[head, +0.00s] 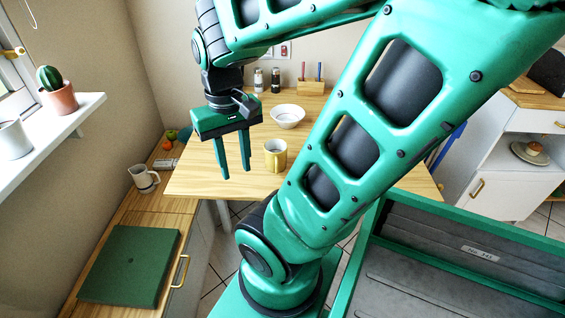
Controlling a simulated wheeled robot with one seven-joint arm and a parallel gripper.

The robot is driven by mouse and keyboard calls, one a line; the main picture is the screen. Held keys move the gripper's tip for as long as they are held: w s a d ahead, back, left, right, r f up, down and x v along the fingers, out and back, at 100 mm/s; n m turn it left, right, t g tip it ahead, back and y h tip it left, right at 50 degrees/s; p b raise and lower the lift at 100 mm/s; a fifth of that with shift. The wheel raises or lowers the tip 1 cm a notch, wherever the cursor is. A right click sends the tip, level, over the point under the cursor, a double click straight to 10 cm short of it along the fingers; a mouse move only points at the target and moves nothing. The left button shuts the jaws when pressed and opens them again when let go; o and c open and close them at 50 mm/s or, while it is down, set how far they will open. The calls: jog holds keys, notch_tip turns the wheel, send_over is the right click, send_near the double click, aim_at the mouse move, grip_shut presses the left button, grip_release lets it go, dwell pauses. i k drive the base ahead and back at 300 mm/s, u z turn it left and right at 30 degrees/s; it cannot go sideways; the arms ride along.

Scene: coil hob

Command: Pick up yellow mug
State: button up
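The yellow mug (275,156) stands upright on the wooden table (205,180), near its front edge. My gripper (235,174) points down just left of the mug in the head view. Its two green fingers are spread a little apart with nothing visible between them. The fingers look apart from the mug, but their exact height above the table is hard to tell. My arm covers the right part of the table.
A white bowl (287,117) stands behind the mug. Two shakers (267,80) and a wooden holder (312,86) are at the back. A shelf (60,125) juts out at left.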

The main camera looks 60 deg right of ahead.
aim_at(274, 149)
jog(key=k, duration=2.4)
jog(key=z, duration=0.65)
jog(key=i, duration=1.5)
